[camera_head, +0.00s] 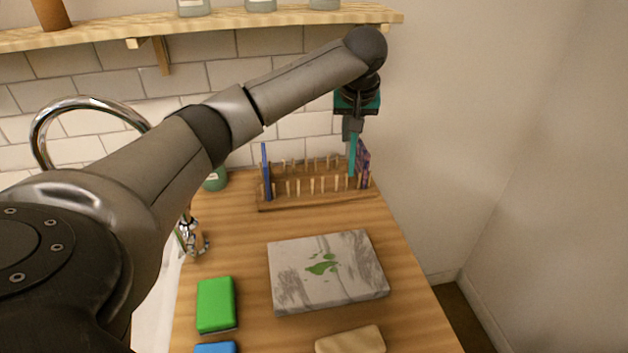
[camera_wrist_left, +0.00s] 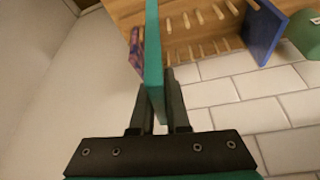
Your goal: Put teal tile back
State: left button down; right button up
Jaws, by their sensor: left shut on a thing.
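The teal tile (camera_head: 352,156) hangs upright in my left gripper (camera_head: 352,128), which is shut on its upper end. It also shows edge-on between the fingers in the left wrist view (camera_wrist_left: 153,55). The tile's lower end is at the pegs near the right end of the wooden rack (camera_head: 318,203); I cannot tell whether it rests in a slot. A purple patterned tile (camera_head: 364,160) stands in the rack just right of it and also shows in the left wrist view (camera_wrist_left: 136,50). My right gripper is not in view.
A dark blue tile (camera_head: 266,174) stands at the rack's left end; the slots between are empty. A marble slab (camera_head: 325,270) with green smears lies in front. A green sponge-like block (camera_head: 215,304) is at front left. A wooden shelf (camera_head: 220,23) runs above.

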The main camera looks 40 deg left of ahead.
pick_arm(q)
jog(key=a+f+n+y, duration=0.1)
jog(key=a+n, duration=0.1)
jog(key=a, duration=0.8)
jog(key=shift+w+a+f+b, duration=0.1)
jog(key=shift+a+f+b, duration=0.1)
jog(key=shift+f, duration=1.55)
jog(key=shift+w+a+f+b, duration=0.1)
jog(key=shift+f+b, duration=0.05)
jog(key=shift+f, duration=1.55)
jog(key=shift+w+a+f+b, duration=0.1)
jog(key=shift+f+b, duration=0.1)
jog(key=shift+f, duration=1.55)
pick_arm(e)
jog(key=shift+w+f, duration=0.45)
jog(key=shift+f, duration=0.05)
pick_arm(q)
jog(key=shift+f, duration=0.2)
jog(key=c, duration=0.9)
grip_release()
